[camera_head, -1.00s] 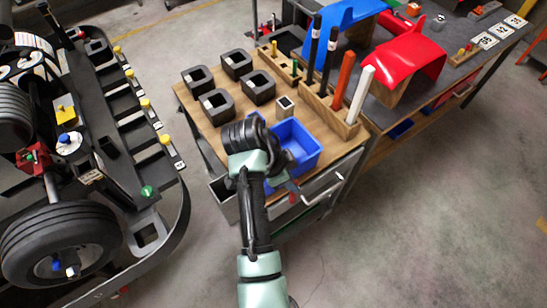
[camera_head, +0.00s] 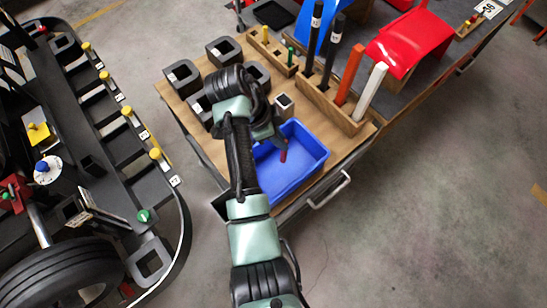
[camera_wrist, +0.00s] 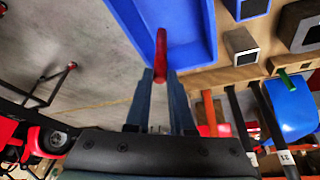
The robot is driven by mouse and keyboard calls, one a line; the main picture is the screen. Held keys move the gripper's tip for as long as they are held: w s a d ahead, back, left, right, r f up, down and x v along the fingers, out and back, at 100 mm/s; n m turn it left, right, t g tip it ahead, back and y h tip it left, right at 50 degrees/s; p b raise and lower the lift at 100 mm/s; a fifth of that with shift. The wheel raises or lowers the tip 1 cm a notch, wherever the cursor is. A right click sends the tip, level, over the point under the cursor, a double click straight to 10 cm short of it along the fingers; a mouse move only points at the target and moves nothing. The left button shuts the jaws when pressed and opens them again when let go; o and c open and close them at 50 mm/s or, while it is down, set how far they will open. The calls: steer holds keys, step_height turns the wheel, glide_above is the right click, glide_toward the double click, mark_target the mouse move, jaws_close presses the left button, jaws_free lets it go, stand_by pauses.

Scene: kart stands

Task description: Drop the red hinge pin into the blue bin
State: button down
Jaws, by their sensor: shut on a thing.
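The red hinge pin (camera_head: 283,156) is held by my gripper (camera_head: 277,139), with its free end hanging over the blue bin (camera_head: 318,148). The bin is an open tray on the wooden bench top. In the wrist view the red pin (camera_wrist: 161,52) stands out from between the two fingers of my gripper (camera_wrist: 161,78), with the blue bin (camera_wrist: 207,25) behind it. My gripper is shut on the pin. The bin's visible floor looks empty. I cannot tell the exact height of the pin above the floor.
A small grey square tube (camera_head: 284,104) stands just behind the bin. A wooden rack (camera_head: 335,108) with black, orange and white rods stands behind and to the right. Several black square blocks (camera_head: 223,52) stand at the back left. A drawer handle (camera_head: 330,191) juts from the bench front.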

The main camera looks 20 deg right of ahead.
mark_target(283, 154)
steer(key=f+b, duration=0.1)
steer(key=f, duration=0.1)
steer(key=f+b, duration=0.1)
steer(key=b, duration=0.1)
steer(key=f+b, duration=0.2)
steer(key=shift+s+f, duration=0.3)
steer(key=shift+s, duration=0.15)
steer(key=c, duration=0.7)
jaws_free()
steer(key=shift+r, duration=0.15)
